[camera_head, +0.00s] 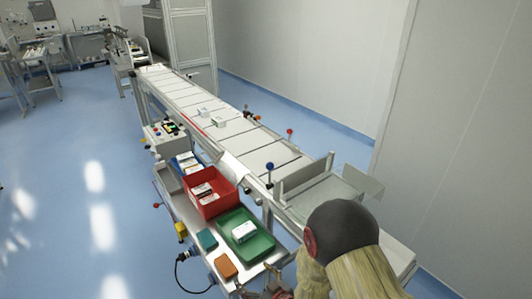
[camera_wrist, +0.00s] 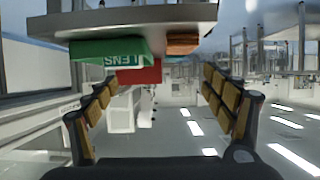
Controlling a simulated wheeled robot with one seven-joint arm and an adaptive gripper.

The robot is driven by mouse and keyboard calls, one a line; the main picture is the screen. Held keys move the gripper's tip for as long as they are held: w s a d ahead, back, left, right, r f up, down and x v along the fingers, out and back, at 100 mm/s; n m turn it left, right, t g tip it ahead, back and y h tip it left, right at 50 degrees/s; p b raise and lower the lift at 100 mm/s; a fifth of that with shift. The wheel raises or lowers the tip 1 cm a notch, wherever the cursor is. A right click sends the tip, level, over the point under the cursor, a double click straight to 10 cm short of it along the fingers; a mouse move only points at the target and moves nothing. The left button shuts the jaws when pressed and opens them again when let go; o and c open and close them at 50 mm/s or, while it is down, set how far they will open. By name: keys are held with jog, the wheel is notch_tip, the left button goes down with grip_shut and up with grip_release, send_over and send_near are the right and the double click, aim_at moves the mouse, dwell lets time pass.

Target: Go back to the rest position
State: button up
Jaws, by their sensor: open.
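My gripper (camera_wrist: 158,84) is open and empty in the wrist view, its two padded fingers wide apart on the left and right. Part of it also shows in the head view (camera_head: 268,286) at the bottom edge, beside the front end of the side shelf. My arm with its dark round joint fills the lower right of the head view. The wrist view looks upside down, with the shelf edge (camera_wrist: 140,16) across its top. Nothing lies between the fingers.
A green tray (camera_head: 262,246) with a white box (camera_head: 244,231), a red bin (camera_head: 222,206), an orange block (camera_head: 226,266) and a teal block (camera_head: 207,240) sit on the side shelf. The conveyor (camera_head: 235,132) runs behind, along the wall. Blue floor (camera_head: 60,190) is clear at left.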

jog(key=s+d+f+g+h, duration=0.45)
jog(key=s+f, duration=0.25)
jog(key=f, duration=0.3)
jog(key=s+d+r+m+g+h, duration=0.2)
jog(key=s+d+r+g, duration=0.1)
jog(key=d, duration=0.4)
jog(key=s+d+r+m, duration=0.1)
jog(key=s+d+r, duration=0.3)
jog(key=r, duration=0.9)
jog(key=s+d+r+m+t+h, duration=0.1)
jog(key=s+d+r, duration=0.3)
jog(key=r, duration=1)
jog(key=s+d+r+m+t, duration=0.1)
jog(key=s+d+r+m, duration=0.2)
jog(key=r, duration=1)
jog(key=s, duration=0.3)
jog(key=shift+s+d+r, duration=0.2)
jog(key=shift+d+r, duration=0.1)
jog(key=shift+d, duration=0.1)
jog(key=shift+a+h, duration=0.1)
jog(key=shift+h, duration=0.15)
